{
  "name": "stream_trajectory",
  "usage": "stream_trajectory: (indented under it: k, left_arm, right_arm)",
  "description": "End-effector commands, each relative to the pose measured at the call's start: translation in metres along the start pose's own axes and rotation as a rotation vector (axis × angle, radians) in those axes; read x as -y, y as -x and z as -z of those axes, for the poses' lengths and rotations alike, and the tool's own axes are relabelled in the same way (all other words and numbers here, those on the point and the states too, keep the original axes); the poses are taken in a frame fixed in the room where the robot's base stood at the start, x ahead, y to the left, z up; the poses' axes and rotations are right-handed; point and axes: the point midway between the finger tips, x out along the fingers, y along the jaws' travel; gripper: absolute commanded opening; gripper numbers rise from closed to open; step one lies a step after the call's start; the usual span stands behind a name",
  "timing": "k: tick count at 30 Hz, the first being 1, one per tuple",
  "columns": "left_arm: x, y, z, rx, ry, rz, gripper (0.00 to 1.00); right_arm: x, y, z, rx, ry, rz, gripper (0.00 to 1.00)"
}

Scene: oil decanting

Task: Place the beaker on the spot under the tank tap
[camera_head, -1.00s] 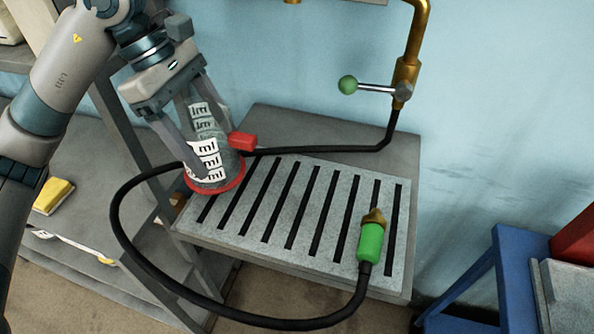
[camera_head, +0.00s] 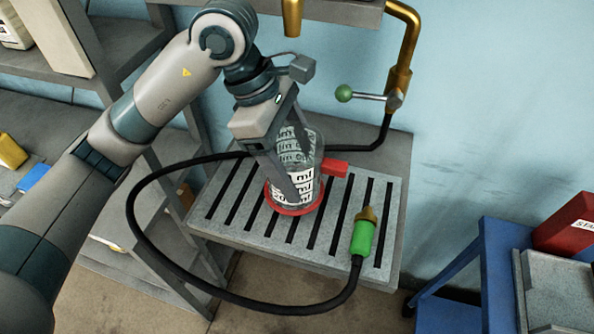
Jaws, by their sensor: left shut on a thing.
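The beaker (camera_head: 307,187) is clear with white printed labels, a red base ring and a red handle at its right. It stands upright over the middle of the slatted grey grate (camera_head: 225,228); I cannot tell whether its base touches the slats. My left gripper (camera_head: 296,165) is shut on the beaker, with its fingers on either side. A brass tap spout (camera_head: 291,17) shows at the top edge, above and behind the beaker. A green-knobbed lever (camera_head: 345,93) is on the brass pipe to the right. My right gripper is not in view.
A black hose (camera_head: 165,270) loops around the grate's left and front and ends in a green nozzle (camera_head: 362,238) on the grate's right. A blue stand (camera_head: 497,250) with a red box (camera_head: 566,226) is at the right. Grey shelving (camera_head: 80,85) is at the left.

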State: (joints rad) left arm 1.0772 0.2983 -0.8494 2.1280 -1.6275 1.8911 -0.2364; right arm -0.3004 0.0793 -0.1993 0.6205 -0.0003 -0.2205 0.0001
Motion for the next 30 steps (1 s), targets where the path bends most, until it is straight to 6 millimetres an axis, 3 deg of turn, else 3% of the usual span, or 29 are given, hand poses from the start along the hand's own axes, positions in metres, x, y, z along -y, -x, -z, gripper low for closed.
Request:
stream_trajectory:
  k: [8,17,30]
  left_arm:
    - [0.001,-0.004,0.002,0.001,0.001,0.004,0.46]
    - [0.001,-0.027,0.012,0.0,0.002,0.004,0.46]
    - [0.0,-0.034,0.015,0.0,0.0,0.0,0.46]
  right_arm:
    - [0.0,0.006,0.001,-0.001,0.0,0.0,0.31]
    - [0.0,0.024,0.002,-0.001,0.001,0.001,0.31]
    - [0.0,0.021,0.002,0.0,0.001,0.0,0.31]
